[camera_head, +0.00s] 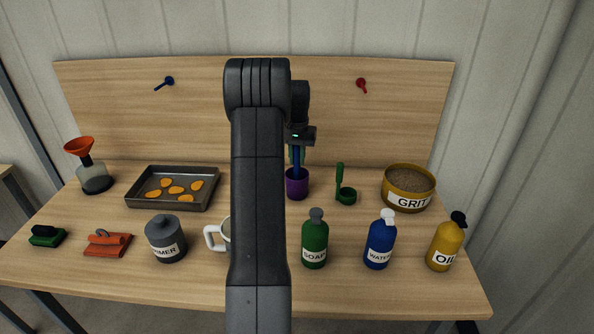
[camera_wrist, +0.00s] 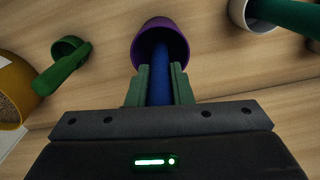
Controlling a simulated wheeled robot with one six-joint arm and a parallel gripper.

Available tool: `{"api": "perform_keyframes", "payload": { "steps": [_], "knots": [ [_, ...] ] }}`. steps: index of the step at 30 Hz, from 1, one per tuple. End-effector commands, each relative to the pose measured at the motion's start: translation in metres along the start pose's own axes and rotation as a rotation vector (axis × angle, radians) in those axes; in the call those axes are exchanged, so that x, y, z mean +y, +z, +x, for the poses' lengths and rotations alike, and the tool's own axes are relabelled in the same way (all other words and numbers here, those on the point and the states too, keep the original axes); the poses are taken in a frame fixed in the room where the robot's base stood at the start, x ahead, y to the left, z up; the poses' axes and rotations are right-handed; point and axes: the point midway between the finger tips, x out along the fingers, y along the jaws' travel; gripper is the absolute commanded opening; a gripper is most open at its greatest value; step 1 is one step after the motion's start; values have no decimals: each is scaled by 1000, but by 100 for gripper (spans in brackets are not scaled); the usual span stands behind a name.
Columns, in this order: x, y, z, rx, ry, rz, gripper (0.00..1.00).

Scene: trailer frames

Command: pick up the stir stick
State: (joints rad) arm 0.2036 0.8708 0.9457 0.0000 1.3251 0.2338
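The blue stir stick (camera_head: 296,160) stands upright in a purple cup (camera_head: 297,186) at the back middle of the bench. In the wrist view the blue stick (camera_wrist: 160,80) runs from between my fingers into the purple cup (camera_wrist: 177,38). My gripper (camera_head: 298,152) is above the cup, pointing down. In the wrist view its green fingers (camera_wrist: 160,78) lie flush against both sides of the stick, with no clear gap. The stick's lower end is hidden inside the cup.
A green scoop (camera_head: 345,194) and a GRIT tub (camera_head: 410,203) stand right of the cup. A baking tray (camera_head: 140,203) lies left. SOAP (camera_head: 315,245), WATER (camera_head: 380,245) and OIL (camera_head: 445,245) bottles line the front. My arm hides part of a white mug (camera_head: 212,237).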

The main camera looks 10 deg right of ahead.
Motion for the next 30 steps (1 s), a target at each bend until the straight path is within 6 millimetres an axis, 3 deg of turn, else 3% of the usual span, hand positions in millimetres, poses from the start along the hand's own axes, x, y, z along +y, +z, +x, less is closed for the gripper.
{"api": "perform_keyframes", "payload": {
  "steps": [11,26,30],
  "knots": [
    [0,0,-4,1,0,0,0],
    [0,0,-90,3,-1,0,0],
    [11,9,-108,1,0,0,0]
  ]
}}
